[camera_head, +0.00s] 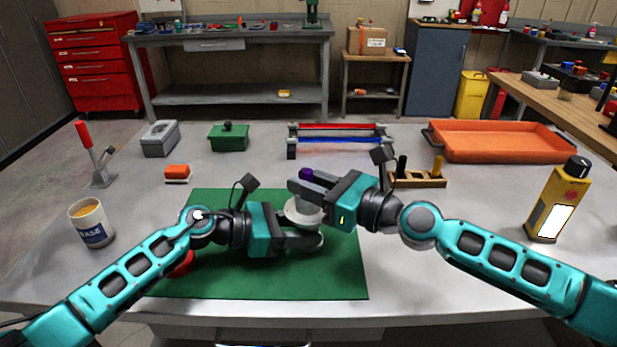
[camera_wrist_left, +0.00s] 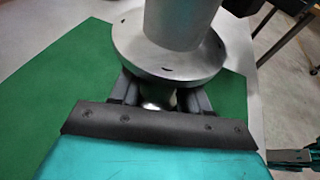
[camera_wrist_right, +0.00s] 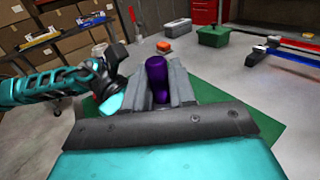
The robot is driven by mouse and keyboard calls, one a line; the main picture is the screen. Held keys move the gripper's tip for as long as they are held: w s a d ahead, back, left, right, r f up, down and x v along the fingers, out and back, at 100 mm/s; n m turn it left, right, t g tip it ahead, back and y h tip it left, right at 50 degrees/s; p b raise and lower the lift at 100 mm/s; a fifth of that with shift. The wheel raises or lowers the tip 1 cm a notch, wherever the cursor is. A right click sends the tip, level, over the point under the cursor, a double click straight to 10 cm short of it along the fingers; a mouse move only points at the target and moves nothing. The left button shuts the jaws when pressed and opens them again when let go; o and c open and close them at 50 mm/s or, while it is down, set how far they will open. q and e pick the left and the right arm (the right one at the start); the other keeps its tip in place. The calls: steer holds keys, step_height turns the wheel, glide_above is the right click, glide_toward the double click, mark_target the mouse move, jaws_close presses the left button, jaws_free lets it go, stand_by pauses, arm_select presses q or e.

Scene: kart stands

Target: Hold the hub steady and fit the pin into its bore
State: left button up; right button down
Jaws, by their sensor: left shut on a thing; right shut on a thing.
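The hub (camera_head: 303,212) is a pale grey flanged part over the right part of the green mat. In the left wrist view its flange (camera_wrist_left: 150,62) and a wide round barrel show close up. My left gripper (camera_head: 312,239) is shut on the hub, its fingers below the flange. My right gripper (camera_head: 304,187) is shut on the purple pin (camera_head: 306,174), just above the hub in the head view. In the right wrist view the pin (camera_wrist_right: 158,80) stands between the fingers. The hub's bore is not visible, and I cannot tell whether the pin touches the hub.
The green mat (camera_head: 215,285) lies under both grippers. A red object (camera_head: 182,266) is partly hidden by my left arm. A wooden rack (camera_head: 430,181), a yellow bottle (camera_head: 556,203), a mug (camera_head: 90,224) and an orange tray (camera_head: 500,143) stand around on the bench.

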stand_by(0.3)
steer(key=c, duration=0.8)
jaws_free()
steer(key=shift+c, duration=0.2)
steer(key=shift+f, duration=0.1)
steer(key=v, duration=1.2)
arm_select(q)
steer(key=o, duration=1)
steer(key=shift+o, duration=0.2)
